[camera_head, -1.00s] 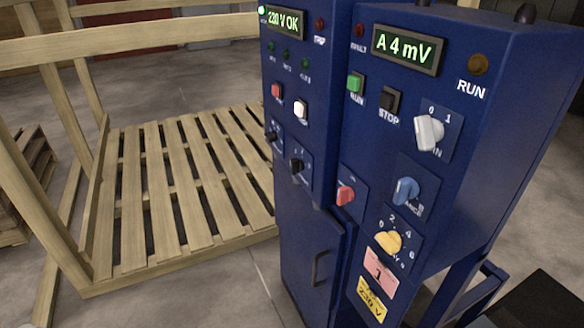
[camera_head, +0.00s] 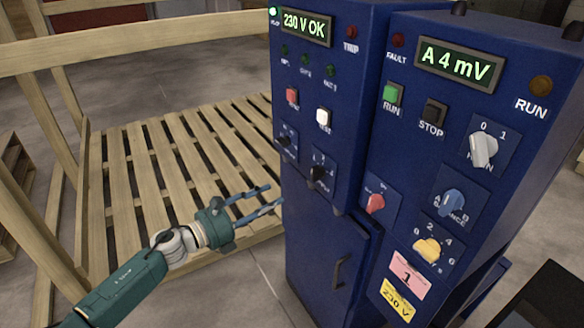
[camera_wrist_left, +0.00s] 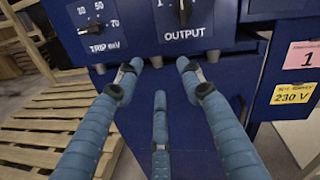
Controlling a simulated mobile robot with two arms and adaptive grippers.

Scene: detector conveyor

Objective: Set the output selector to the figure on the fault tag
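The output selector (camera_head: 319,174) is a black knob on the narrower, left blue cabinet. In the left wrist view the selector (camera_wrist_left: 183,10) sits above the word OUTPUT, cut off by the top edge; its setting is not clear. The pink fault tag (camera_head: 407,275) on the right cabinet carries the figure 1; it also shows in the left wrist view (camera_wrist_left: 306,55). My left gripper (camera_head: 268,200) is open and empty, lower left of the selector and apart from it. Its blue fingers (camera_wrist_left: 158,75) are spread below the OUTPUT label. My right gripper is not in view.
A trip mV knob (camera_head: 285,141) sits left of the selector. A red knob (camera_head: 375,203) is to its right, with white, blue and yellow knobs beyond. A cabinet door handle (camera_head: 338,271) is below. A wooden pallet frame (camera_head: 165,165) stands at left.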

